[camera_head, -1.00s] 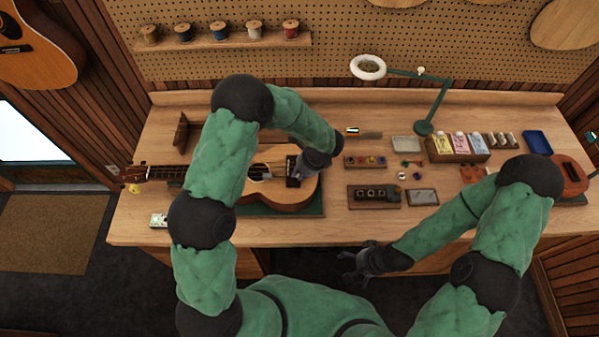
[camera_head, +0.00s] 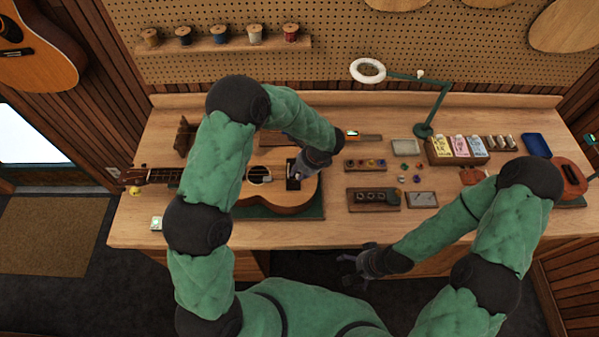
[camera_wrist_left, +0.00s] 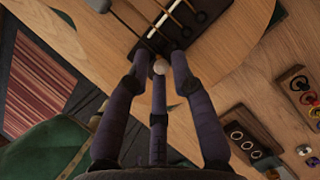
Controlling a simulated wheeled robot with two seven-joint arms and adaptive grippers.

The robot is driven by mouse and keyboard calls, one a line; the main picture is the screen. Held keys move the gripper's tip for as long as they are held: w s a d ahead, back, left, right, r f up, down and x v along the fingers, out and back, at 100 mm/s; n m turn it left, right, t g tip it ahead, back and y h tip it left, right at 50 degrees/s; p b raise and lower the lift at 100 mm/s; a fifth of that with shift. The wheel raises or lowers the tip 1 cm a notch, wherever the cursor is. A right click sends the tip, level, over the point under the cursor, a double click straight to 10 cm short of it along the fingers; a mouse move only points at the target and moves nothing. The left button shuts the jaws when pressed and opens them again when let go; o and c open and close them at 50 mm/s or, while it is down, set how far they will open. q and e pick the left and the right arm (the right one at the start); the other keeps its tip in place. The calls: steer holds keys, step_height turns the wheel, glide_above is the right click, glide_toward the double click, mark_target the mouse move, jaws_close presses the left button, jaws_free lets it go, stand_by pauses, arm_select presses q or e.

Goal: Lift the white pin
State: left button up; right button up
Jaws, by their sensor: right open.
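The white pin shows its round pale head (camera_wrist_left: 160,67) in the left wrist view, close to the dark bridge (camera_wrist_left: 160,38) of the ukulele (camera_head: 275,205). My left gripper (camera_wrist_left: 160,62) is over the bridge, fingers pointing at it. Two dark fingers flank the pin head, with visible gaps beside it, and a third finger reaches up just below it. I cannot tell whether they grip it. My right gripper (camera_head: 350,266) is open and empty in front of the bench edge.
The ukulele lies on a green mat (camera_head: 312,209) on the workbench (camera_head: 330,233). To its right are a dark wooden block with round holes (camera_head: 374,199), small coloured parts and a small framed tray (camera_head: 422,200). A green lamp (camera_head: 424,130) stands behind them.

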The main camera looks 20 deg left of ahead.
arm_select(q)
steer(key=v, duration=1.2)
stand_by(0.4)
